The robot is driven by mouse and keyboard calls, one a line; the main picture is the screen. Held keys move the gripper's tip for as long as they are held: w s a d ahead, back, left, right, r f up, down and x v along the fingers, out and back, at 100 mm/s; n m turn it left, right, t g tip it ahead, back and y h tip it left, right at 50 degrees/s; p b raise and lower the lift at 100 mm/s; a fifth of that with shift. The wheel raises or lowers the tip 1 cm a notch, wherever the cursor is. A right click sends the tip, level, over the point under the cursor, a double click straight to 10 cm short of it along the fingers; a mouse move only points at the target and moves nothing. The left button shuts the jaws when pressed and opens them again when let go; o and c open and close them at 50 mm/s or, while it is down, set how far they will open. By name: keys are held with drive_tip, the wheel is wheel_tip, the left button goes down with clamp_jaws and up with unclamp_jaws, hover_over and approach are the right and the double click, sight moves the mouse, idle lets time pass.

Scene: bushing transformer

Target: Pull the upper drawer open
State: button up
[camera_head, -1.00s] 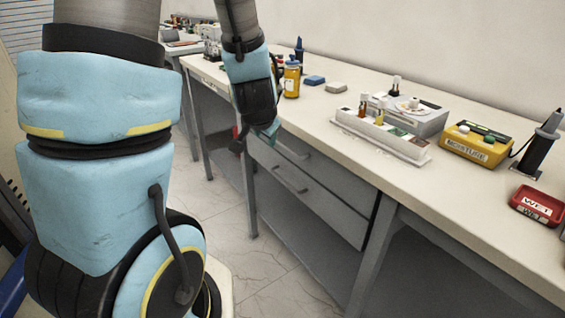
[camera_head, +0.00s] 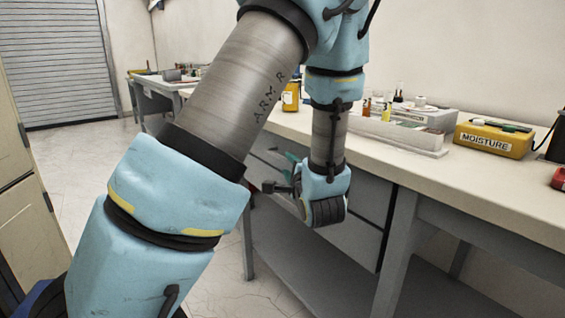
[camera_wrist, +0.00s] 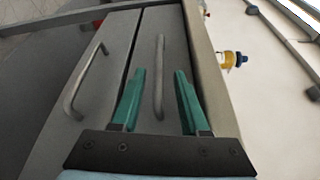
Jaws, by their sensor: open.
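The upper drawer (camera_wrist: 175,50) is grey and looks shut beneath the worktop; its right part shows in the head view (camera_head: 370,194). Its bar handle (camera_wrist: 160,90) lies between the two teal fingers of my gripper (camera_wrist: 159,74) in the wrist view. The fingers are open, one on each side of the handle; whether either touches it I cannot tell. The lower drawer (camera_wrist: 62,110), also shut, lies to the left in the wrist view with its own handle (camera_wrist: 85,80). In the head view my gripper (camera_head: 280,174) is at the drawer fronts, and my arm hides both handles.
The worktop (camera_head: 470,180) overhangs the drawers. On it stand a yellow moisture box (camera_head: 493,140), a yellow bottle (camera_head: 290,97) and a white rack (camera_head: 400,137). A grey table leg (camera_head: 398,255) stands right of the drawers. The floor (camera_head: 70,150) at left is clear.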

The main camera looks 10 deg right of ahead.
sight(284, 159)
drive_tip(key=w, duration=0.7)
drive_tip(key=shift+w+a+f, duration=0.2)
drive_tip(key=shift+f, duration=0.15)
drive_tip(key=shift+c, duration=0.2)
clamp_jaws()
idle(0.9)
